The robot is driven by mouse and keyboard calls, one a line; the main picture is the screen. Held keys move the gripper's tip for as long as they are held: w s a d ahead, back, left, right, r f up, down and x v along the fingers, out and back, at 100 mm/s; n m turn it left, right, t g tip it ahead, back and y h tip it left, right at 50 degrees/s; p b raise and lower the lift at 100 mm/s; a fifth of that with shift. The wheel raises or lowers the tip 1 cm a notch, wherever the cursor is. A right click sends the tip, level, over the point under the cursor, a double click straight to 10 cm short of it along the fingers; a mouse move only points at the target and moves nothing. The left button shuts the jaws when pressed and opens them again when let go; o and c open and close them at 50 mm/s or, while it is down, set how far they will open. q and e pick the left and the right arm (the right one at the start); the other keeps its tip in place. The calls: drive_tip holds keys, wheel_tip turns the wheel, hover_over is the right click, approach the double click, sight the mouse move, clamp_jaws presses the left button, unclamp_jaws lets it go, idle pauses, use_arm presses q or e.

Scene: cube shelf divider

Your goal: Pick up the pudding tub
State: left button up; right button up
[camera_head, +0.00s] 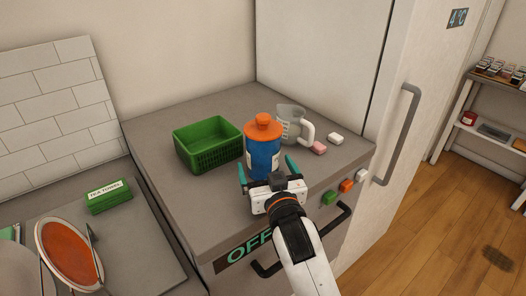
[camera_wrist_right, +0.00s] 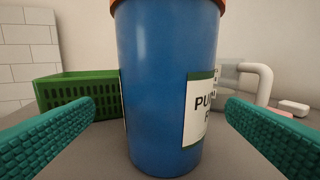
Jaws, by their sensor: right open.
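The pudding tub (camera_head: 262,155) is a blue cylinder with an orange lid and a pale label. It stands upright on the grey counter, between the green basket and a clear jug. It also fills the middle of the right wrist view (camera_wrist_right: 155,85), where part of its label reads "PU". My right gripper (camera_head: 268,174) is open, its teal fingers on either side of the tub's near side. In the right wrist view both fingers (camera_wrist_right: 160,120) show gaps to the tub, with no contact visible. My left gripper is not in view.
A green basket (camera_head: 187,153) stands left of the tub. A clear jug with a white handle (camera_head: 307,132) stands close behind right, with small pink (camera_head: 318,148) and white (camera_head: 335,138) blocks nearby. The fridge (camera_head: 325,55) bounds the back right. Bare counter (camera_head: 165,190) lies front left.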

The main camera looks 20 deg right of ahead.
sight(267, 163)
drive_tip(key=w, duration=0.1)
drive_tip(key=w+p, duration=0.1)
drive_tip(key=w, duration=0.2)
drive_tip(key=shift+w+d+r, duration=0.15)
drive_tip(key=shift+w+d, duration=0.1)
drive_tip(key=shift+d, duration=0.15)
drive_tip(key=shift+w, duration=0.2)
drive_tip(key=shift+c, duration=0.5)
drive_tip(key=c, duration=0.3)
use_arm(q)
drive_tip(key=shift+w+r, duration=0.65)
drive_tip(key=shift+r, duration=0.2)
use_arm(e)
drive_tip(key=c, duration=1)
